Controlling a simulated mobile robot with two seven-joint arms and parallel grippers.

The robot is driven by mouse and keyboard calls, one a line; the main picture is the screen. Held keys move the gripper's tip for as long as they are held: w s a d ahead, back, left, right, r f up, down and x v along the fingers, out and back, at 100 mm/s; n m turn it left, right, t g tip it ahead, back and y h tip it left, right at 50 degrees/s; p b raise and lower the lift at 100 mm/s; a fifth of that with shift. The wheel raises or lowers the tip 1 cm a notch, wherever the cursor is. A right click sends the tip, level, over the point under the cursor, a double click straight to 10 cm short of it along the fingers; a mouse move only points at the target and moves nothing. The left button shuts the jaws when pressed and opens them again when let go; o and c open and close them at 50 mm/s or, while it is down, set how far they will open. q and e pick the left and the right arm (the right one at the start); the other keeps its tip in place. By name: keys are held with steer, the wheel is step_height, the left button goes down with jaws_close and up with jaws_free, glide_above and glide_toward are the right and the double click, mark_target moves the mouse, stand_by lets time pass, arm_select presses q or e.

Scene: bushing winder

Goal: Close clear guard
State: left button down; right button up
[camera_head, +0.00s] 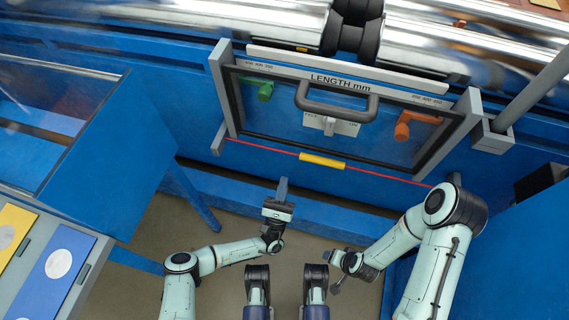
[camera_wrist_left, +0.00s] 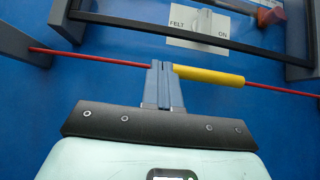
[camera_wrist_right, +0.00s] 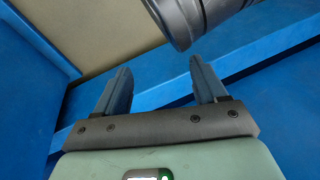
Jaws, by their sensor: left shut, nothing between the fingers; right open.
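The clear guard (camera_head: 285,119) is a see-through panel in a dark frame between grey side posts, below the "LENGTH mm" label in the head view. A dark bar handle (camera_head: 336,101) crosses its upper part. The lower frame edge (camera_wrist_left: 200,32) shows in the left wrist view. My left gripper (camera_head: 283,183) is shut and empty, below the guard. In the left wrist view its fingertips (camera_wrist_left: 163,66) overlap the red cord beside the yellow sleeve; I cannot tell if they touch. My right gripper (camera_wrist_right: 160,75) is open and empty, low and away from the guard.
A red cord (camera_head: 262,146) with a yellow sleeve (camera_head: 322,160) runs below the guard. A green handle (camera_head: 262,89), a FELT switch plate (camera_head: 345,129) and an orange handle (camera_head: 412,124) show through the panel.

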arm_select(q)
steer(key=b+x, duration=0.1)
steer(key=x, duration=0.9)
arm_select(e)
steer(key=shift+s+d+f+g, duration=0.25)
steer(key=shift+s+f+g, duration=0.15)
steer(key=shift+s+f, duration=0.65)
arm_select(q)
steer(key=shift+s+d, duration=0.15)
